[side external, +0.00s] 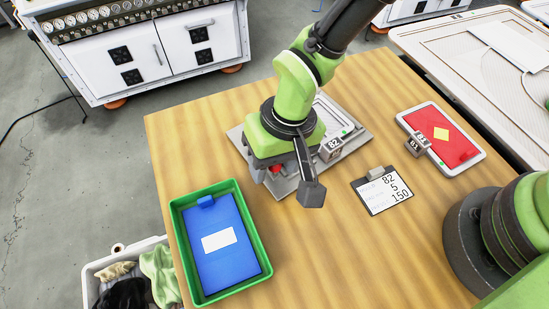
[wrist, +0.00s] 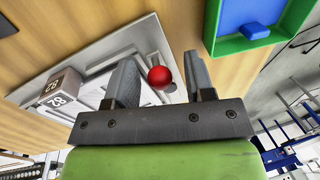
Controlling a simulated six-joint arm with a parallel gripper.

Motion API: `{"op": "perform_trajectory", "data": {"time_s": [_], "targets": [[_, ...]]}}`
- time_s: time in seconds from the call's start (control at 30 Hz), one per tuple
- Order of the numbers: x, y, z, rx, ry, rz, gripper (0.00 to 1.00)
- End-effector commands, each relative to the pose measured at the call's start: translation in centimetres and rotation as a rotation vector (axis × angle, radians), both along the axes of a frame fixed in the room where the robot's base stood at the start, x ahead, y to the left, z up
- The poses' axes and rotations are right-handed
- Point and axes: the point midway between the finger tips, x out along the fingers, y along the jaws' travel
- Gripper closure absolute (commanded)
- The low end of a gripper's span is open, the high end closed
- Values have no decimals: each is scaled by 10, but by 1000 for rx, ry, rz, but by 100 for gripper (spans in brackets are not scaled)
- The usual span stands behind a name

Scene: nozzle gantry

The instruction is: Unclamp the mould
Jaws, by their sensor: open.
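The mould (side external: 355,137) is a flat grey plate on the wooden table, largely hidden under my arm in the side view. It also shows in the wrist view (wrist: 85,62). A red ball-shaped knob (side external: 275,168) is at its near edge; in the wrist view the knob (wrist: 159,77) appears between my two fingers. A block marked 82 (side external: 330,148) stands on the mould's right part. My gripper (wrist: 160,66) is open, pointing down over the knob's end. Whether the fingers touch the knob cannot be told. The clamp's other parts are hidden.
A green tray (side external: 258,253) with a blue panel (side external: 212,268) stands at the left. A clipboard (side external: 384,190) reading 82, 5, 150 lies at the right. Beyond it is a red plate (side external: 436,124) with a yellow diamond and a numbered block (side external: 418,143).

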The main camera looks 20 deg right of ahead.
Motion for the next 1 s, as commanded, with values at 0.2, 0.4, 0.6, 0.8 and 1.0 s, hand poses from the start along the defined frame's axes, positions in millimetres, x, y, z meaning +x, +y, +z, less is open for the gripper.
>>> {"op": "perform_trajectory", "data": {"time_s": [0.2, 0.4, 0.6, 0.8, 1.0], "targets": [[1, -4, 24, 3, -4, 0, 51], [1, -12, 64, 4, -5, -1, 51], [1, -17, 91, 3, -3, -1, 51], [1, -19, 98, 0, -1, 0, 51], [0, -19, 97, 0, 0, 0, 51]]}}
